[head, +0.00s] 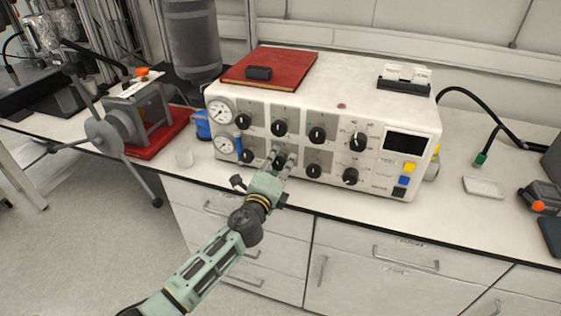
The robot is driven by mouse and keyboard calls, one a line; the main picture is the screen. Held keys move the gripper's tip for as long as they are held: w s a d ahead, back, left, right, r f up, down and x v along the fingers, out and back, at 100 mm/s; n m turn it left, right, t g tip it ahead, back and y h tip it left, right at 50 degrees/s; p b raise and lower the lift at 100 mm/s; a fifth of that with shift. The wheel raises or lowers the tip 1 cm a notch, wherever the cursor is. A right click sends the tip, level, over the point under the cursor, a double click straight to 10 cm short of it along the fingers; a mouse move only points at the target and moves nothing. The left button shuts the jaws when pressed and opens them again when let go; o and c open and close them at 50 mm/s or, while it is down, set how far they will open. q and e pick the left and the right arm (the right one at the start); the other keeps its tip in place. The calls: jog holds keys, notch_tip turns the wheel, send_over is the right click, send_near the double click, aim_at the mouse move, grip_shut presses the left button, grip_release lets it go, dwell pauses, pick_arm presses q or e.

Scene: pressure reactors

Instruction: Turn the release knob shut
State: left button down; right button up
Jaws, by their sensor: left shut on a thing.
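A white control box (335,95) stands on the bench, with two rows of black knobs on its front. My left gripper (284,160) reaches up to the box front, its fingers shut around a knob in the lower row, second from the left. The fingers hide part of this knob, so I cannot see its pointer. The labels are too small to read, so I cannot tell by name which knob is the release knob. My right gripper is not in view.
Two round gauges (221,111) sit at the box's left end; a dark screen (404,142) and coloured buttons are at its right. A red book (269,68) lies on top. A spoked handwheel device (132,115) stands left. White drawers (376,256) are below the bench edge.

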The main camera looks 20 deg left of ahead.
pick_arm(q)
jog(key=shift+s+f+m, duration=0.15)
jog(key=shift+f+m, duration=0.4)
jog(key=shift+m, duration=0.35)
jog(key=c, duration=1.5)
grip_release()
jog(key=shift+a, duration=0.15)
jog(key=shift+c, duration=0.2)
jog(key=shift+r, duration=0.3)
jog(key=s, duration=1.2)
jog(key=shift+a, duration=0.2)
